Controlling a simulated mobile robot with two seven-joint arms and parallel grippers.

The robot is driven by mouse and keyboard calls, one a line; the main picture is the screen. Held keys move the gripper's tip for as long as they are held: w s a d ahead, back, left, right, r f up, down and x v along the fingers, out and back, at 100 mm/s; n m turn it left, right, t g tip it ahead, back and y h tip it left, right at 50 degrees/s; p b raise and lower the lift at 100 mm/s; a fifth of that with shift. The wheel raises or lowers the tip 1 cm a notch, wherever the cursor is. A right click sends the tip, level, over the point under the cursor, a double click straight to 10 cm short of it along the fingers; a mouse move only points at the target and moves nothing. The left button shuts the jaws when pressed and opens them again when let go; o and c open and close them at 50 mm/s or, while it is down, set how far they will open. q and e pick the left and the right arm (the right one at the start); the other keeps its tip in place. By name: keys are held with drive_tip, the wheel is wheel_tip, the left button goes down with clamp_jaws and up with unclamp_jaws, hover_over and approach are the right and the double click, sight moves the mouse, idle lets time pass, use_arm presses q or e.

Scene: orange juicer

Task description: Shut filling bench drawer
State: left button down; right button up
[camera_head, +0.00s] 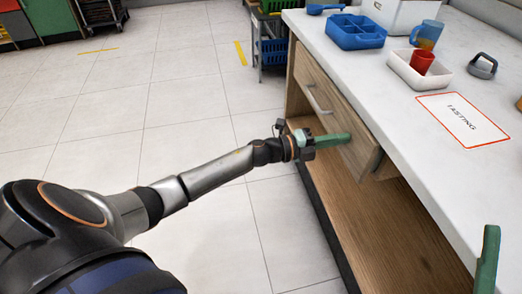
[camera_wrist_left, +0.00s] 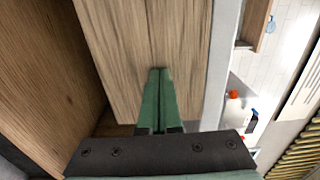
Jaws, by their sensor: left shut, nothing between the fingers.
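The filling bench drawer (camera_head: 335,100) has a wooden front with a metal handle and sits under the white worktop. It stands out slightly from the bench, with a gap at its near end. My left gripper (camera_head: 346,138) is shut and empty, its green fingers at the lower near part of the drawer front. In the left wrist view, the shut fingertips (camera_wrist_left: 159,72) point at the wooden panel (camera_wrist_left: 150,40) and appear to touch it or nearly so. A green part of my right gripper (camera_head: 488,262) shows at the lower right edge; its fingertips cannot be made out fully.
The worktop (camera_head: 395,80) carries a blue divided tray (camera_head: 355,32), a white tray (camera_head: 400,72) with a red cup (camera_head: 422,62), a blue jug (camera_head: 427,34) and a tasting sign (camera_head: 462,118). A wooden shelf (camera_head: 370,215) lies below. The tiled floor to the left is clear.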

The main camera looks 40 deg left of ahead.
use_arm(q)
drive_tip(key=x, duration=0.5)
drive_tip(key=shift+w+b, duration=0.1)
drive_tip(key=shift+b, duration=0.2)
drive_tip(key=shift+w+d+r, duration=0.1)
drive_tip(key=shift+r, duration=0.1)
drive_tip(key=shift+r, duration=0.1)
